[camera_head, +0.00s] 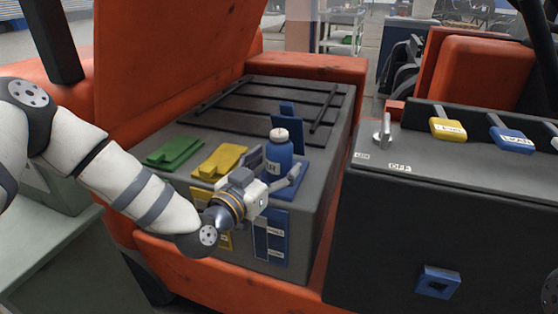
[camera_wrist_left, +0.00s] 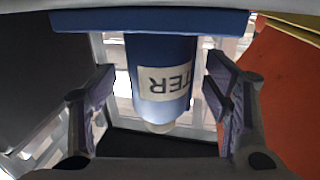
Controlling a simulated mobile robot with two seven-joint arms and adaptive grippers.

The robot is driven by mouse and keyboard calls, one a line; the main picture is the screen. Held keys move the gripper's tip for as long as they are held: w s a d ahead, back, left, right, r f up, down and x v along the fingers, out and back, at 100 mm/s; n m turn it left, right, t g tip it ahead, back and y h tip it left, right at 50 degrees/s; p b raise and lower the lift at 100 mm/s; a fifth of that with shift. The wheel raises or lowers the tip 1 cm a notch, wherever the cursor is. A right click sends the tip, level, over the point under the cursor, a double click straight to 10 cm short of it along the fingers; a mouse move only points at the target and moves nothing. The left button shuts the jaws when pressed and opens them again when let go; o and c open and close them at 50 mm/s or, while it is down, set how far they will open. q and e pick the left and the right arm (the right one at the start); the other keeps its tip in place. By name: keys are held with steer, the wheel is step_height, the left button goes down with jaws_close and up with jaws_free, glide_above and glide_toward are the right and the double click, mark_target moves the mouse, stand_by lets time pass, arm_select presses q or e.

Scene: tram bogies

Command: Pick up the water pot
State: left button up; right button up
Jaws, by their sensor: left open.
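The water pot (camera_head: 279,152) is a blue bottle with a pale cap. It stands upright on a blue base (camera_head: 286,186) on top of the grey box. In the left wrist view the pot (camera_wrist_left: 163,65) appears upside down, with a white label ending in "TER". My left gripper (camera_head: 275,181) is at the near side of the pot, low on its body. Its fingers (camera_wrist_left: 160,85) are open, one on either side of the pot, with visible gaps. The lower part of the pot is partly hidden by the gripper in the head view. My right gripper is not in view.
Green (camera_head: 174,151) and yellow (camera_head: 220,161) blocks lie left of the pot on the grey box (camera_head: 335,150). A raised orange panel (camera_head: 170,60) stands behind them. A dark console (camera_head: 440,190) with a silver lever (camera_head: 382,132) and yellow and blue handles is at the right.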

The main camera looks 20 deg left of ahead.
arm_select(q)
steer(key=shift+x, duration=1.1)
steer(key=c, duration=1.5)
